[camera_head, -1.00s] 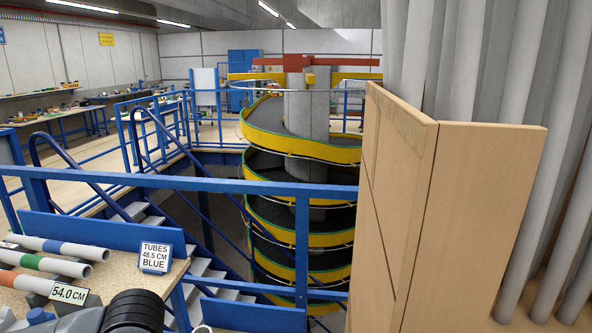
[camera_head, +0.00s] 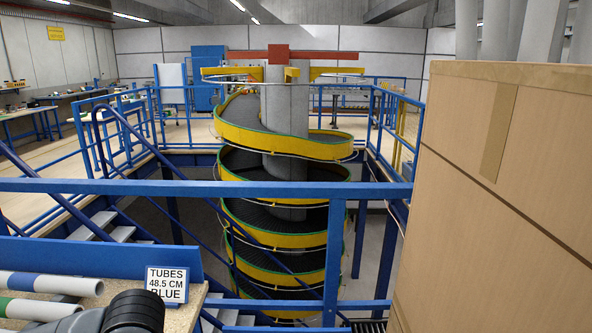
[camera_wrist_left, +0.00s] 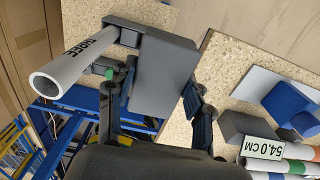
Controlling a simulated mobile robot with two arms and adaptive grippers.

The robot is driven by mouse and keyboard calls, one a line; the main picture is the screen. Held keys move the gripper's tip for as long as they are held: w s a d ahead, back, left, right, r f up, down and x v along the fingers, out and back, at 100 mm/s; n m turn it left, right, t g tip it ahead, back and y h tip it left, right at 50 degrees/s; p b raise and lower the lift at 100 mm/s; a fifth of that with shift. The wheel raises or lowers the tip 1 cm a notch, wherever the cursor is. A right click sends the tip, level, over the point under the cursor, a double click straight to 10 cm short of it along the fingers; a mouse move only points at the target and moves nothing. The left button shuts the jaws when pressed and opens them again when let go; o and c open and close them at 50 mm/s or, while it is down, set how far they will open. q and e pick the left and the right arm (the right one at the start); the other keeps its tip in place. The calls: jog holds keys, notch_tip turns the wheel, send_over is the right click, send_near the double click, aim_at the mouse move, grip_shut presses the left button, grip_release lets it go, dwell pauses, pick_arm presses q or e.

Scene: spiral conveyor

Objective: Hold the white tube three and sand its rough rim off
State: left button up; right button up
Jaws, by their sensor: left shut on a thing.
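A white tube (camera_wrist_left: 80,58) with dark lettering, partly readable, shows in the left wrist view. It slants, and its open end faces the lower left. My left gripper (camera_wrist_left: 158,82) has its two fingers on either side of a dark grey block (camera_wrist_left: 168,62) and is shut on it. Two short dark prongs at the block lie beside the tube. The tube's far end is hidden near the block, so I cannot tell how it is held there. In the head view only a dark part of my left arm shows at the bottom left. My right gripper is not in view.
Blue-banded (camera_head: 60,284) and green-banded (camera_head: 30,307) tubes lie at left, by a "TUBES 48.5 CM BLUE" sign (camera_head: 167,284). A "54.0 CM" label (camera_wrist_left: 263,149) shows in the wrist view. Blue railing (camera_head: 250,187) crosses before the spiral conveyor (camera_head: 285,242). A large brown box (camera_head: 515,190) fills the right.

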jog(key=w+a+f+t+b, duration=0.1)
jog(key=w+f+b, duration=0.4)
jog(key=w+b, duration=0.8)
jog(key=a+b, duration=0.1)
jog(key=b, duration=0.6)
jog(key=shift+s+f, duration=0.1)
